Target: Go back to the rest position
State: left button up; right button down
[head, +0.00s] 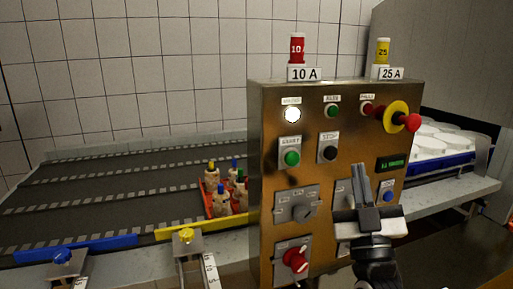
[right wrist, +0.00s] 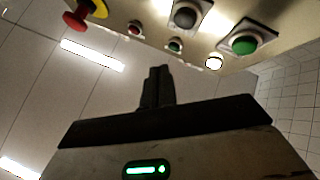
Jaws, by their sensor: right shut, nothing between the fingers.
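My right gripper (head: 365,185) is in front of the lower right part of the metal control panel (head: 350,125) in the head view. Its fingers are shut with nothing between them. They cover part of the panel's lower labels. In the right wrist view the shut fingers (right wrist: 157,88) point toward the panel, with its buttons along the top. I cannot tell whether the fingertips touch the panel. My left gripper is not in view.
A conveyor (head: 90,185) lies left of the panel, with a red tray (head: 208,205) of several bottle-like pieces. White moulds (head: 440,140) sit in a blue crate (head: 445,163) at right. A red emergency knob (head: 412,122) juts out. A red fuse (head: 297,48) and yellow fuse (head: 383,50) stand on top.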

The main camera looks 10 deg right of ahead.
jog(key=s+a+f+n+g+y, duration=0.1)
jog(key=a+f+g+y, duration=0.3)
jog(key=f, duration=0.6)
jog(key=a+f+n+g+y, duration=0.1)
jog(key=a+f+g+y, duration=0.25)
jog(key=f, duration=0.65)
jog(key=s+a+f+g, duration=0.3)
jog(key=s+f+g, duration=0.1)
jog(key=s+f, duration=0.4)
jog(key=s+a+f+g+y, duration=0.1)
jog(key=s+a+f+g, duration=0.3)
jog(key=s+f, duration=0.4)
notch_tip(320, 180, down, 4)
jog(key=shift+f+m, duration=0.1)
jog(key=shift+m, duration=0.2)
jog(key=shift+w, duration=0.1)
